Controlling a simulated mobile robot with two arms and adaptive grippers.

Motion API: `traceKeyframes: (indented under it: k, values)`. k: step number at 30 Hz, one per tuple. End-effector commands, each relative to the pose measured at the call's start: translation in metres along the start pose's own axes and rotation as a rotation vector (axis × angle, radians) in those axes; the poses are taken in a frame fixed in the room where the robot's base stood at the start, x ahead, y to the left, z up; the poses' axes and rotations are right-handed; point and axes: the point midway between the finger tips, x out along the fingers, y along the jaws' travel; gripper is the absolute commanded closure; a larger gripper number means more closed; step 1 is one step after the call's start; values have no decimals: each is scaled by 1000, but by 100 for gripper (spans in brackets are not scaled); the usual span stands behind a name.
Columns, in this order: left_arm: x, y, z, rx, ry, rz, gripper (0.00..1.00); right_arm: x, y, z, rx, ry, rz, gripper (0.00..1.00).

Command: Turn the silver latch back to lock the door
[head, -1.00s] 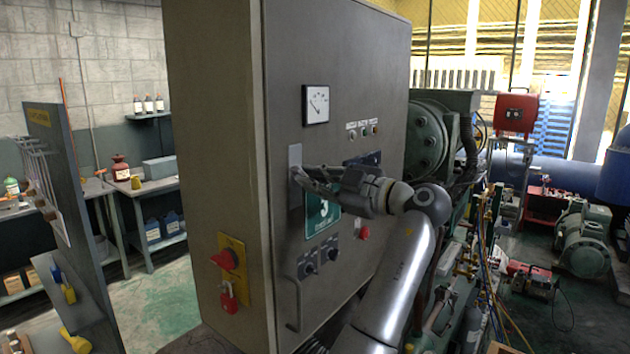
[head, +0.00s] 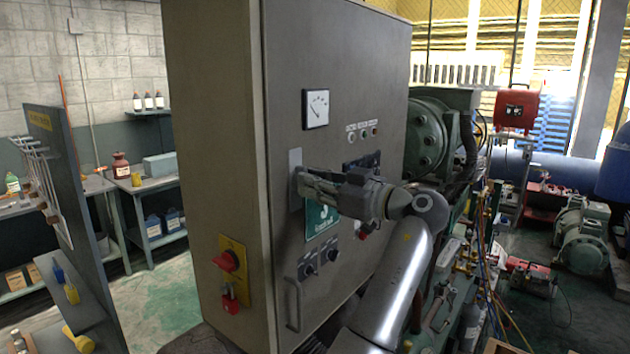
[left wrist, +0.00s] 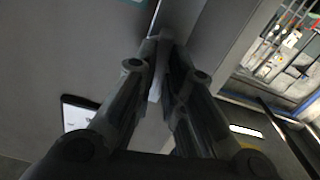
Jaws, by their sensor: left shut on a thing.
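The grey cabinet door (head: 345,60) appears closed. Its silver latch plate (head: 295,162) sits near the left edge of the door, and my fingers largely hide the latch handle. My left gripper (head: 302,182) reaches in from the right and its fingertips are at the plate. It is shut on the silver latch. In the left wrist view, the left gripper (left wrist: 158,62) has both fingers close together, with a narrow pale piece of the latch (left wrist: 155,86) between them. My right gripper is in neither view.
Below the latch are a green sign (head: 320,216), dark switches (head: 308,264) and a bar handle (head: 293,304). A red rotary switch (head: 229,261) projects from the cabinet's left side. Green machinery (head: 428,140) stands close behind on the right. Open floor lies left of the cabinet.

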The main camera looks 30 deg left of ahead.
Motion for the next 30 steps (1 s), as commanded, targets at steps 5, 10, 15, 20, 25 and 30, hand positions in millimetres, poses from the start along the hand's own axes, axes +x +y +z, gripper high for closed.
traceKeyframes:
  k: [5,10,15,20,25,30]
  values:
    - [0,-1,3,74,-4,-3,77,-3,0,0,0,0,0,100]
    - [0,0,2,70,-2,-2,71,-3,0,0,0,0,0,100]
    - [0,0,1,68,-1,-1,71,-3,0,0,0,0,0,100]
    - [-11,0,2,66,-2,1,71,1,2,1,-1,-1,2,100]
    - [-28,0,2,65,-2,2,71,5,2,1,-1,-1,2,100]
    - [-45,0,2,67,-1,1,71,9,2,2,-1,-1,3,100]
